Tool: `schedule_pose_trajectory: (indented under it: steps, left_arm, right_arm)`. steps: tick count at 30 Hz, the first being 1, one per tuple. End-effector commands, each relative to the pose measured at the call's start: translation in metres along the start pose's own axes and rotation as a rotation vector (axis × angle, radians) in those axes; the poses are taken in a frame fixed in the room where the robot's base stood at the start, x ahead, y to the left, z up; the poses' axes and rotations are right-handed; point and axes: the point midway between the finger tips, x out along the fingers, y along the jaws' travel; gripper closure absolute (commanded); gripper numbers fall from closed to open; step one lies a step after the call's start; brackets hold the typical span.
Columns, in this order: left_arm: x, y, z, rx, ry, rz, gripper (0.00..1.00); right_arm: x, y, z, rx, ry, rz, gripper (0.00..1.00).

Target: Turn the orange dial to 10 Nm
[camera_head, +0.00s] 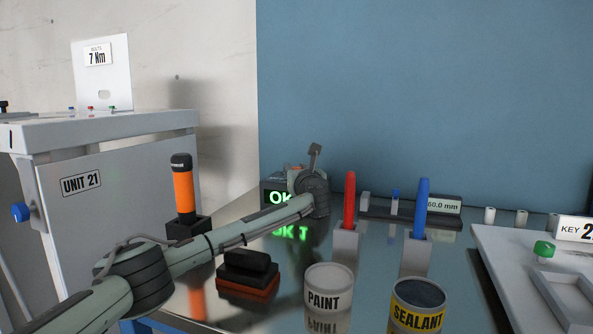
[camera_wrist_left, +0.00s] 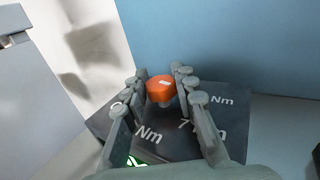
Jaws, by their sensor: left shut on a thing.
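The orange dial (camera_wrist_left: 160,90) sits on a dark panel (camera_wrist_left: 175,146) in the left wrist view, with a small white mark on its top. My left gripper (camera_wrist_left: 159,78) has its fingers on both sides of the dial and is shut on it. White "7 Nm" and other "Nm" labels show on the panel, but the fingers hide parts of them, so I cannot read a 10. In the head view my left gripper (camera_head: 315,158) is over the box with the green "OK" display (camera_head: 279,197), and the dial is mostly hidden there. My right gripper is not in view.
A sign (camera_head: 99,58) on the left cabinet reads "7 Nm". On the bench stand an orange-handled tool (camera_head: 183,190), a black-and-orange block (camera_head: 248,268), red (camera_head: 349,201) and blue (camera_head: 421,208) markers in holders, and paint (camera_head: 328,288) and sealant (camera_head: 418,305) cans.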

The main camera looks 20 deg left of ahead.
Motion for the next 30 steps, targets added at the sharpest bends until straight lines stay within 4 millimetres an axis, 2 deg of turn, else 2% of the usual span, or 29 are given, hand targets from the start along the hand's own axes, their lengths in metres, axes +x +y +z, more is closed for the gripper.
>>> schedule_pose_trajectory:
  steps: [1,2,7,16,20,23,30]
  left_arm:
    - [0.000,0.000,-0.001,0.001,0.002,-0.001,1.00]
    - [0.000,0.000,-0.001,0.001,0.002,-0.001,0.72]
    - [0.000,0.000,-0.001,0.001,0.001,-0.001,0.51]
    - [-0.001,0.000,0.000,0.000,0.000,-0.001,0.51]
    - [-0.009,0.000,-0.001,0.000,0.001,-0.003,0.51]
    - [-0.025,0.000,-0.001,-0.001,0.001,-0.004,0.51]
    - [-0.077,0.000,-0.001,0.000,0.000,-0.004,0.51]
  right_arm:
    - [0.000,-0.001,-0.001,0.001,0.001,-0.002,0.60]
    - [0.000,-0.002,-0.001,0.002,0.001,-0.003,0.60]
    - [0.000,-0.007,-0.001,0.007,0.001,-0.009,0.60]
    - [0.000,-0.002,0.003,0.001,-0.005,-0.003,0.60]
    - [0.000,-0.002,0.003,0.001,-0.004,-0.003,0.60]
    - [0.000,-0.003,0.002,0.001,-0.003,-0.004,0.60]
    - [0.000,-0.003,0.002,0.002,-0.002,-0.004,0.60]
